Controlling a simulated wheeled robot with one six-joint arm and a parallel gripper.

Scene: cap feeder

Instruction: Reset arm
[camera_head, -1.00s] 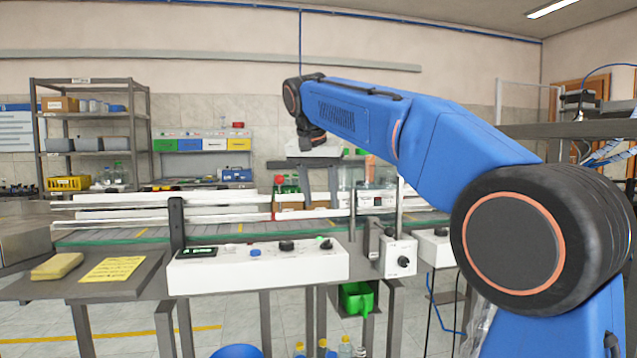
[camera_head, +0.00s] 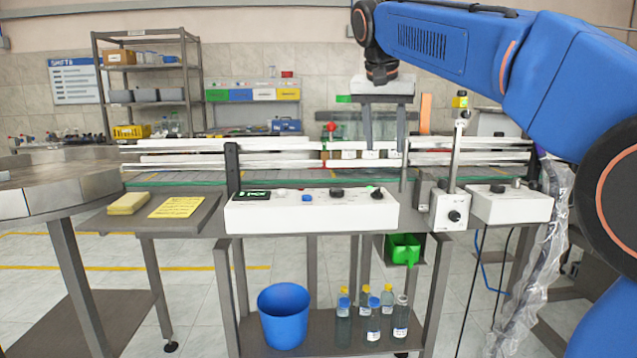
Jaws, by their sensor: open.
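My blue arm comes in from the right side and reaches over the conveyor. My gripper (camera_head: 383,148) hangs from its wrist and points down. Its two dark fingers are apart and nothing shows between them. The gripper is in front of or above the conveyor (camera_head: 290,177); I cannot tell the exact gap. The white control panel (camera_head: 311,211) stands below and in front of it.
A side shelf holds a yellow sponge (camera_head: 129,203) and a yellow note (camera_head: 176,207). A blue bucket (camera_head: 284,314) and several bottles (camera_head: 373,318) stand on the lower shelf. A green bin (camera_head: 403,249) hangs below the conveyor. A round table (camera_head: 60,186) is at the left.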

